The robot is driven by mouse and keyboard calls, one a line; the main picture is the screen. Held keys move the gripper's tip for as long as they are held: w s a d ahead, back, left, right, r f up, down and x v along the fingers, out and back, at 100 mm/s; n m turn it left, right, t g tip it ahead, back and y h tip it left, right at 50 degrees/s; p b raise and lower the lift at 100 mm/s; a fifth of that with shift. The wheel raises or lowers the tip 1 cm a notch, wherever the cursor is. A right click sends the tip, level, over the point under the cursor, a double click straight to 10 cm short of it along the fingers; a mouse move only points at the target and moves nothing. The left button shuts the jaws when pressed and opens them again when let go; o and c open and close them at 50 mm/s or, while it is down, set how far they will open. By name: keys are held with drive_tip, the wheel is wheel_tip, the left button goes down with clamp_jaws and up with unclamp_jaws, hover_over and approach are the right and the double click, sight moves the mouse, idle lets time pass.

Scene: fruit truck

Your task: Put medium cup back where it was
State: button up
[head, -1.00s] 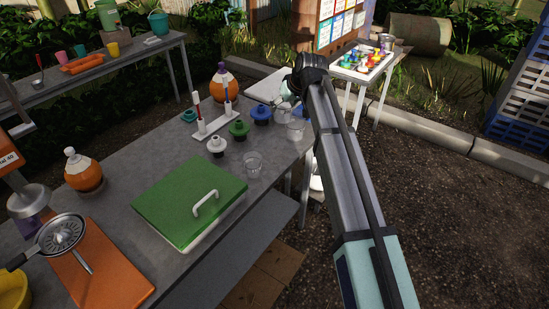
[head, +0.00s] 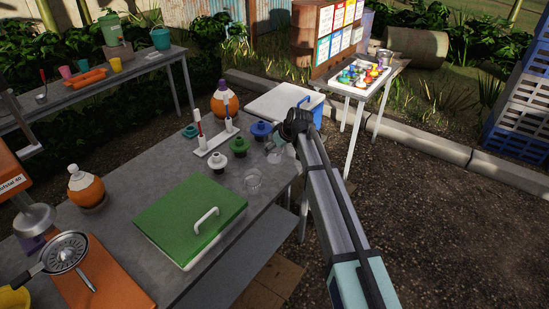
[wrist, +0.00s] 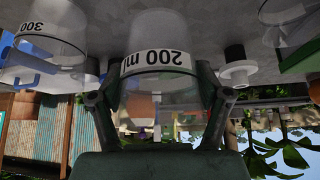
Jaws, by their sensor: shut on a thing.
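The medium cup (wrist: 158,58) is clear, with a white band marked 200 ml. My gripper (wrist: 161,78) is shut on it, one finger on each side; the wrist view is upside down. The cup's base is at or close to the grey tabletop; I cannot tell if it touches. A clear cup marked 300 (wrist: 48,45) stands to its left in the wrist view, and part of another clear cup (wrist: 284,12) shows at upper right. In the head view my gripper (head: 284,145) is at the table's right edge, partly hidden by my arm. A clear cup (head: 252,180) stands nearer.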

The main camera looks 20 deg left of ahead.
sight(275, 160)
drive_tip(key=shift+f+p, duration=0.6)
drive_tip(key=shift+f, duration=2.4)
drive_tip(key=shift+f, duration=0.1)
drive_tip(key=shift+f, duration=0.15)
drive_tip(key=o, duration=1.4)
